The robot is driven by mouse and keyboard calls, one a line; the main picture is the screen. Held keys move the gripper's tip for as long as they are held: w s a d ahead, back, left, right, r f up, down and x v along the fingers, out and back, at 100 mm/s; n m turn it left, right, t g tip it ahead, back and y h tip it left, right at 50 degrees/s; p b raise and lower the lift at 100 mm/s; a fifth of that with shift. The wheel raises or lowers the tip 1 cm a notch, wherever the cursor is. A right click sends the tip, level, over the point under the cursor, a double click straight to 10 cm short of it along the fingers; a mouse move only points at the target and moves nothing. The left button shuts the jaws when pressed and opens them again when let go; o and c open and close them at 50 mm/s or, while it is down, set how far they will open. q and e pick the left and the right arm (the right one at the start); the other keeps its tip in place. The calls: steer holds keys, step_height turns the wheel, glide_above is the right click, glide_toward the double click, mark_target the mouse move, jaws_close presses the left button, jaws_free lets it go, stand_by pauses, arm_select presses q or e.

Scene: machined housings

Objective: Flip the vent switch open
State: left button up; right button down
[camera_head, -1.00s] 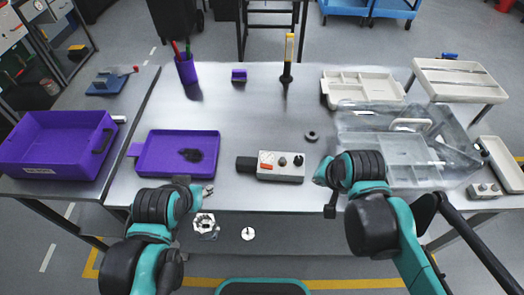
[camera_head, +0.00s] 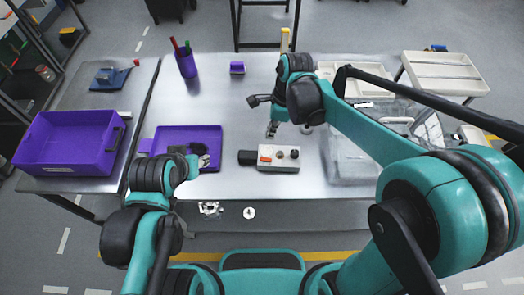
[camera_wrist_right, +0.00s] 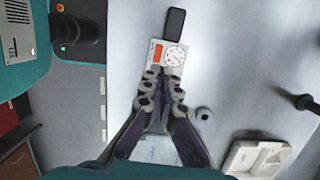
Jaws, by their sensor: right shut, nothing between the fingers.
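A light grey control box (camera_head: 290,165) with a black block (camera_head: 247,157) at its left end lies on the steel table. It bears a small orange-red part (camera_head: 265,158) and dark knobs; I cannot tell which part is the vent switch. In the right wrist view the box (camera_wrist_right: 172,68) shows a white dial and an orange part beyond the fingers. My right gripper (camera_head: 271,131) is shut and empty, pointing down just behind the box, apparently above it. My left gripper (camera_head: 200,150) is by the purple tray's right side; its fingers are too small to read.
The shallow purple tray (camera_head: 185,134) lies left of the box, a deep purple bin (camera_head: 68,150) farther left. A clear container (camera_head: 350,175) stands to the right under my right arm. A purple pen cup (camera_head: 187,64) stands at the back.

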mark_target(261, 158)
steer(key=a+f+b, duration=0.1)
steer(key=f, duration=0.3)
steer(key=f+b, duration=0.1)
steer(key=f, duration=0.4)
steer(key=a+f+b, duration=0.1)
steer(key=f+b, duration=0.1)
steer(key=f, duration=0.2)
steer(key=shift+w+a+f, duration=0.15)
steer(key=shift+a+f, duration=0.15)
steer(key=shift+f, duration=0.1)
steer(key=shift+a+f+h+b, duration=0.25)
steer(key=shift+f+h+b, duration=0.2)
steer(key=shift+h+b, duration=0.05)
steer(key=shift+d+r, duration=0.1)
steer(key=shift+d, duration=0.05)
steer(key=shift+d+r, duration=0.2)
steer(key=shift+d, duration=0.45)
